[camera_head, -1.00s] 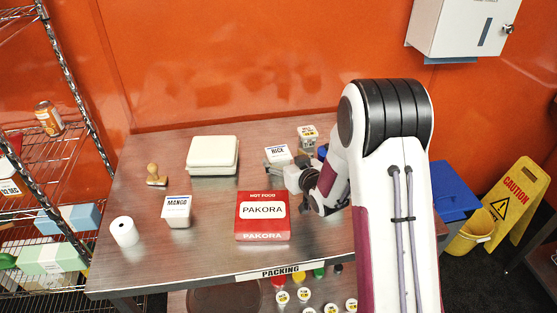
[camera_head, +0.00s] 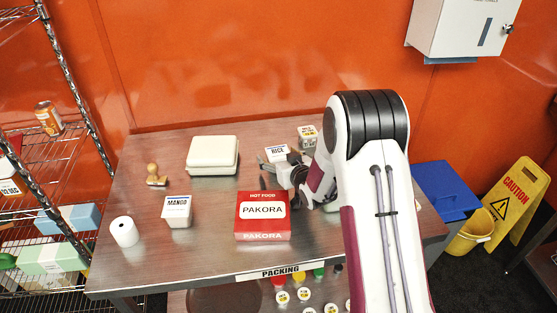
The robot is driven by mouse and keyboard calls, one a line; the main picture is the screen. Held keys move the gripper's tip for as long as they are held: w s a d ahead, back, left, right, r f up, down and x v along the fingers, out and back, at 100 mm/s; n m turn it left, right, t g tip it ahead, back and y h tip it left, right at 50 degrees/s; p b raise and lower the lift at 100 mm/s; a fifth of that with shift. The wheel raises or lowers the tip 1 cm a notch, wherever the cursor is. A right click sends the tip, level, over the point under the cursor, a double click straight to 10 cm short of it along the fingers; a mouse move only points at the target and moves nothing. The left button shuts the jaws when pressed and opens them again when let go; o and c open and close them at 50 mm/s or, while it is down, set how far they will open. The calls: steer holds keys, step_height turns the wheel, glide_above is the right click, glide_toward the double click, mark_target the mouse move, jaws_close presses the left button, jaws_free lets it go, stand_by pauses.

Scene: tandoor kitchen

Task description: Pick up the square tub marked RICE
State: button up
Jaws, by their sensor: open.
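The square tub marked RICE (camera_head: 277,152) stands upright near the back of the packing table. Its white label faces me, and its lower part is hidden behind my gripper. My gripper (camera_head: 266,170) is open, its fingers pointing left just in front of the tub. I cannot tell whether the fingers touch it. No object shows between the fingers.
A red PAKORA box (camera_head: 262,223) stands in front of my gripper. A MANGO tub (camera_head: 177,211), a white clamshell box (camera_head: 213,152), a stamp (camera_head: 155,175) and a paper roll (camera_head: 124,231) are to the left. Another small tub (camera_head: 308,133) stands right of the RICE tub.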

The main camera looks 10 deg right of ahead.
mark_target(279, 153)
steer(key=c, duration=1.4)
steer(key=shift+r, duration=0.15)
steer(key=shift+r, duration=4.9)
